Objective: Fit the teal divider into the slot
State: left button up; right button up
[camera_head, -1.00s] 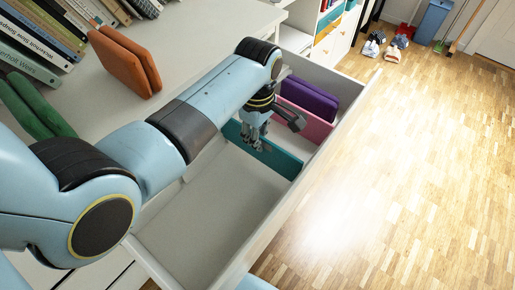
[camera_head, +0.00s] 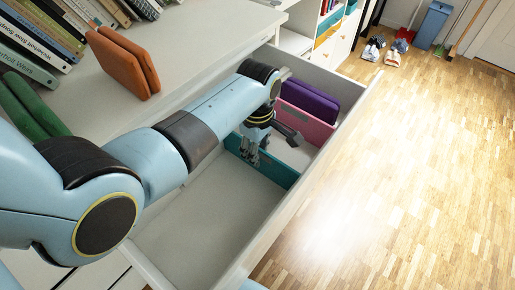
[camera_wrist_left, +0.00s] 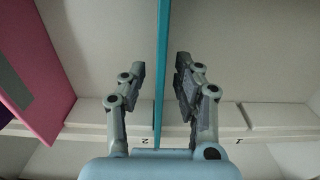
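The teal divider (camera_head: 265,163) stands upright across the open drawer (camera_head: 205,235). In the left wrist view it appears as a thin teal edge (camera_wrist_left: 162,70). My left gripper (camera_head: 252,157) is over the divider. In the left wrist view the two fingers (camera_wrist_left: 160,72) are on either side of it, with visible gaps, so the gripper is open around it. The divider's near end runs down beside the mark "2" on the drawer wall (camera_wrist_left: 85,116); a mark "1" is to the right. Whether its lower edge sits in a slot is hidden. My right gripper is out of view.
A pink divider (camera_head: 306,124) and a purple divider (camera_head: 311,101) stand farther back in the drawer. Orange (camera_head: 124,62) and green (camera_head: 32,108) panels stand on the white top beside books. The drawer's near section is empty.

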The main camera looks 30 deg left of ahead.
pick_arm(q)
jog(key=shift+r, duration=0.1)
notch_tip(320, 180, up, 11)
jog(key=p, duration=0.3)
jog(key=shift+r, duration=0.55)
